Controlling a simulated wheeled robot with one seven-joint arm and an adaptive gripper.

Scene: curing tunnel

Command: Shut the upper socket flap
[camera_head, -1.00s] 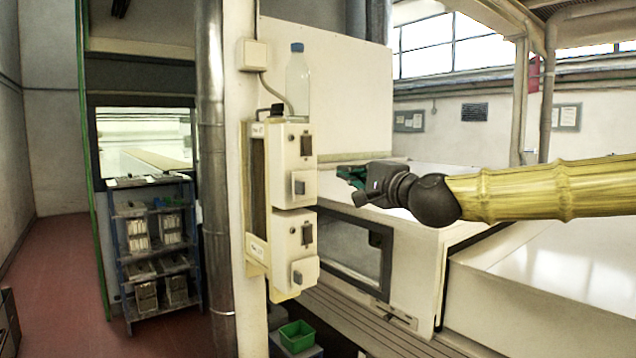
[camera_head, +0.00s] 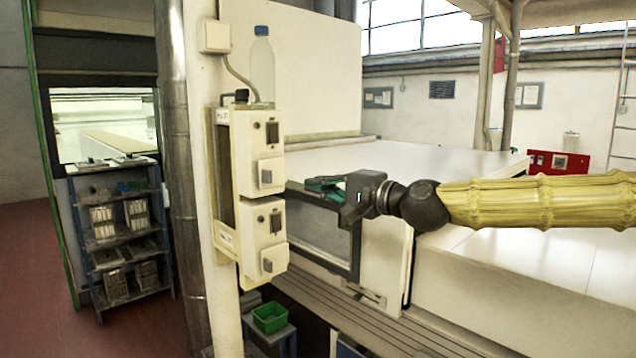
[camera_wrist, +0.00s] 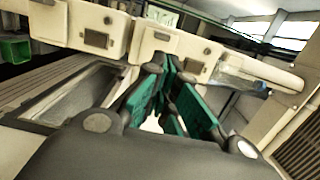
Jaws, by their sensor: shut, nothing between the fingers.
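The upper socket unit (camera_head: 256,140) is a cream box on the post. Its flap (camera_head: 270,172), with a grey catch, juts out at the box's lower front; how far it stands open I cannot tell. A similar lower socket unit (camera_head: 262,225) sits right below. My gripper (camera_head: 308,184) is right of the upper flap, at about its height in the picture, with a small gap between. Its teal fingers are shut and empty. In the wrist view the fingers (camera_wrist: 172,95) point toward the tilted upper unit (camera_wrist: 180,48), partly covering it; the lower unit (camera_wrist: 95,30) is left of it.
A clear bottle (camera_head: 262,68) stands on top of the upper unit, with a cable beside it. A framed window panel (camera_head: 320,235) lies behind and below my gripper. A green bin (camera_head: 270,317) is low beneath the sockets. A blue shelf rack (camera_head: 118,240) stands at left.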

